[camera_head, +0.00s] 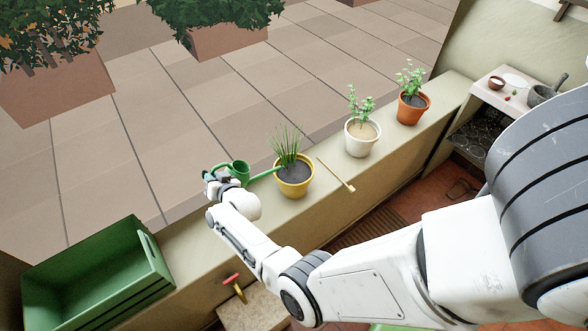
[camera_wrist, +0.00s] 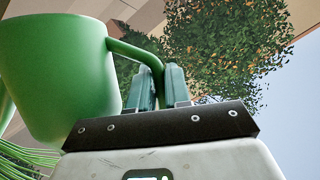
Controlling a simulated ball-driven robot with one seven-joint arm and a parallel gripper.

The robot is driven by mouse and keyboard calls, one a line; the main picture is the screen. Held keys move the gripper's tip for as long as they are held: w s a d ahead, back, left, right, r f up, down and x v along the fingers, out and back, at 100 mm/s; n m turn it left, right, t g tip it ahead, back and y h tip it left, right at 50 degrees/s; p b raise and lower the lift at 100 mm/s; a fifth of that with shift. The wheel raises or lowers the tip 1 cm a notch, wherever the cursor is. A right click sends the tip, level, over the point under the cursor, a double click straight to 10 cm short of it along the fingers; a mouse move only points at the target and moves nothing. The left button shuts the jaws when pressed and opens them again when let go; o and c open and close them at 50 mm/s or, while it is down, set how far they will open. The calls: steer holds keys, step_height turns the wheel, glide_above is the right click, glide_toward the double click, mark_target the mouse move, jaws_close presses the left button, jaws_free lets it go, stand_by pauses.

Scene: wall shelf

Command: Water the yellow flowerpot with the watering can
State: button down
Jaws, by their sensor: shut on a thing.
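The yellow flowerpot (camera_head: 294,187) stands on the wall ledge and holds a spiky green plant (camera_head: 287,146) in dark soil. The green watering can (camera_head: 240,171) is just left of it, with its spout (camera_head: 264,173) reaching right to the pot's rim or over it; I cannot tell whether it touches. My gripper (camera_head: 220,174) is shut on the can's handle, left of the can. In the wrist view the can's body (camera_wrist: 62,75) fills the left side, and its handle (camera_wrist: 136,50) runs between the fingers (camera_wrist: 160,88). Green leaves show at lower left. No water is visible.
A wooden stick (camera_head: 336,175) lies right of the yellow pot. A white pot (camera_head: 361,140) and an orange pot (camera_head: 411,110) stand farther right on the ledge. A green crate (camera_head: 100,280) is at lower left. A red-handled tool (camera_head: 234,286) lies below the ledge.

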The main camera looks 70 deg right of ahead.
steer(key=w+a+f+n+g+b, duration=0.1)
steer(key=w+a+f+n+b, duration=0.1)
steer(key=f+b, duration=0.2)
steer(key=w+a+f+n+g+h+b, duration=0.1)
steer(key=f+b, duration=0.3)
steer(key=f, duration=0.4)
steer(key=shift+w+a+f+n+b, duration=0.15)
steer(key=shift+w+a+n+b, duration=0.2)
steer(key=shift+w+n, duration=0.15)
